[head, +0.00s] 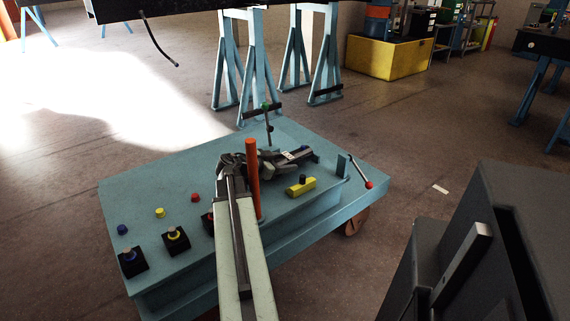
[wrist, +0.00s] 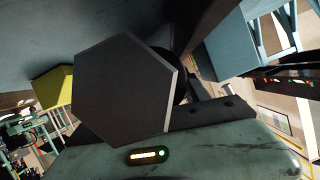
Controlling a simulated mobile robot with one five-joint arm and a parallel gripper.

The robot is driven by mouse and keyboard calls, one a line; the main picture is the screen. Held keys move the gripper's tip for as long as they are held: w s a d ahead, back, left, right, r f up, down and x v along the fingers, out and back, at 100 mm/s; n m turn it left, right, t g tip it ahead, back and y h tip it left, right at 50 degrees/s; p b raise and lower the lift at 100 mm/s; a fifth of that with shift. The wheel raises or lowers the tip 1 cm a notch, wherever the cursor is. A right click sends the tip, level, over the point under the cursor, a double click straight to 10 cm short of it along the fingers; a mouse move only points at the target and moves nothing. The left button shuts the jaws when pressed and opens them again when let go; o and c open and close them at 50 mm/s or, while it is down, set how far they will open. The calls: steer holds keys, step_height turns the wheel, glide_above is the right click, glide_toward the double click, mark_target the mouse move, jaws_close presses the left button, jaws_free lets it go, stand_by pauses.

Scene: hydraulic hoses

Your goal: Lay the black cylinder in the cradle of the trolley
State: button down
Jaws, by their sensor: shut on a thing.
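The blue-green trolley (head: 150,195) stands in the middle of the head view. My gripper (head: 280,159) is low over its far right part, partly behind an upright orange post (head: 253,180). It is shut on the black cylinder (head: 298,154), a dark piece pointing right with a blue mark near its end. In the wrist view a large dark hexagonal end (wrist: 120,90) fills the middle, with a round black part behind it. A small upright plate (head: 343,165) right of the cylinder may belong to the cradle. I cannot tell whether the cylinder touches the cradle.
A yellow block with a black knob (head: 300,187) lies just in front of the gripper. Black blocks with coloured tops (head: 176,241) and loose caps (head: 160,212) are at the left. A thin rod (head: 268,125) stands behind.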

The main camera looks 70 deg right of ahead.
steer(key=shift+s+a+f, duration=0.3)
steer(key=shift+a+f, duration=0.15)
steer(key=shift+f, duration=0.3)
steer(key=shift+c, duration=2.3)
jaws_free()
steer(key=shift+a, duration=0.1)
steer(key=p+v, duration=0.1)
steer(key=v, duration=0.1)
steer(key=r+p+v, duration=0.1)
steer(key=v, duration=0.2)
steer(key=p+v, duration=0.2)
steer(key=v, duration=0.1)
steer(key=shift+w+d+r, duration=0.15)
steer(key=shift+d, duration=0.3)
